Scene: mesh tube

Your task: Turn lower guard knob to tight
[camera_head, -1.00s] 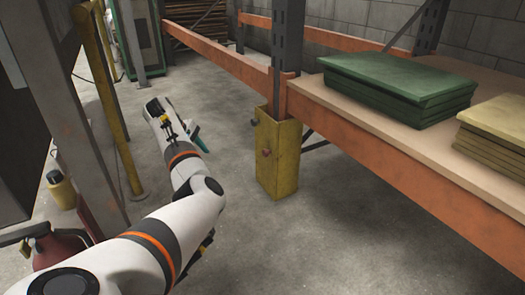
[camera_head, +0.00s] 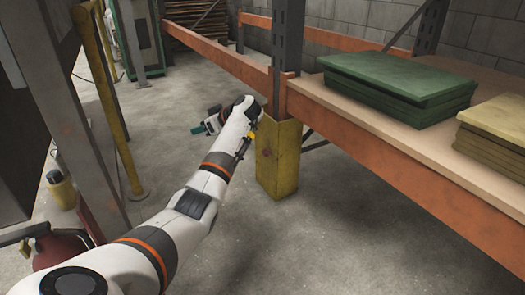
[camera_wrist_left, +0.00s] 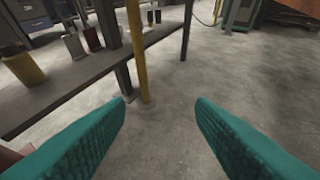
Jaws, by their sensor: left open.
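A yellow post guard (camera_head: 279,170) stands on the floor around the foot of the rack upright. A small reddish knob (camera_head: 266,153) shows faintly on its left face, close to my wrist in the picture. My left gripper (camera_head: 201,128) is left of the guard and points left, away from it. In the wrist view its two teal fingers (camera_wrist_left: 160,112) are wide apart with only floor between them. The knob is not in the wrist view, and its setting is too small to read. My right gripper is out of view.
Orange rack beams (camera_head: 385,175) run beside the guard, with green boards (camera_head: 395,85) on the shelf. A grey post (camera_head: 75,120) and a yellow pole (camera_head: 108,100) stand at left. A red extinguisher (camera_head: 60,248) is at lower left. The middle floor is open.

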